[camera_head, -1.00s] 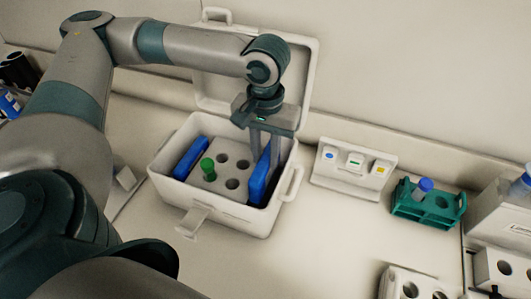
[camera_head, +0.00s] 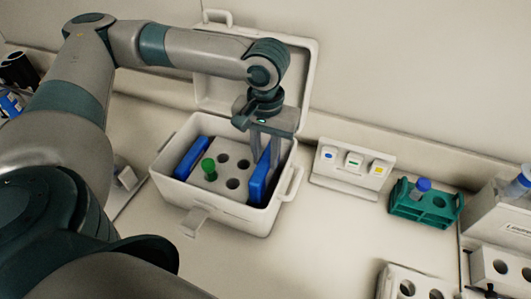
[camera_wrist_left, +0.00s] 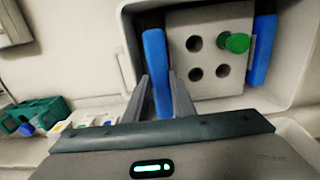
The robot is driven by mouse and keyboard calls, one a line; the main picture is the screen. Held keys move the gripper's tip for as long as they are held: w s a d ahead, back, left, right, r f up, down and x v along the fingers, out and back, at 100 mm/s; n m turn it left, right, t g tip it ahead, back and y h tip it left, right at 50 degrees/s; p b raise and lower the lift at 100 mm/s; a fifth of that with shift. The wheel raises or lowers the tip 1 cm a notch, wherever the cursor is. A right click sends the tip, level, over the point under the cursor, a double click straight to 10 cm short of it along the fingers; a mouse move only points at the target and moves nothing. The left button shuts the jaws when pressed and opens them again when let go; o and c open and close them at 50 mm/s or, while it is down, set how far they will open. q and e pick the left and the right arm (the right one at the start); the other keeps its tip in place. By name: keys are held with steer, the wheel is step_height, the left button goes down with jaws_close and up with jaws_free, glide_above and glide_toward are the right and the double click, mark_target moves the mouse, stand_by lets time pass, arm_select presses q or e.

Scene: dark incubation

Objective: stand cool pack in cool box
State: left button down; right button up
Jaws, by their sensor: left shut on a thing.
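The white cool box (camera_head: 217,219) stands open on the bench with its lid (camera_head: 312,75) raised at the back. One blue cool pack (camera_head: 190,158) stands on edge along the box's left side. A second blue cool pack (camera_head: 260,180) stands upright along the right side. My left gripper (camera_head: 266,158) points down into the box and is shut on this right-hand pack. In the left wrist view the fingers (camera_wrist_left: 165,97) lie on both sides of the held pack (camera_wrist_left: 156,65). Whether the pack's lower edge touches the box floor is hidden. My right gripper is not in view.
A block with round holes (camera_head: 222,175) sits between the packs and holds a green-capped tube (camera_head: 208,168). Right of the box stand a small panel with coloured labels (camera_head: 352,166) and a teal rack (camera_head: 424,206) with a blue-capped tube.

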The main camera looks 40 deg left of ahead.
arm_select(q)
steer(key=shift+f+p, duration=0.1)
steer(key=shift+p, duration=0.45)
stand_by(0.6)
steer(key=shift+f+b, duration=0.5)
steer(key=shift+f, duration=2.85)
stand_by(2.0)
steer(key=c, duration=1.4)
jaws_free()
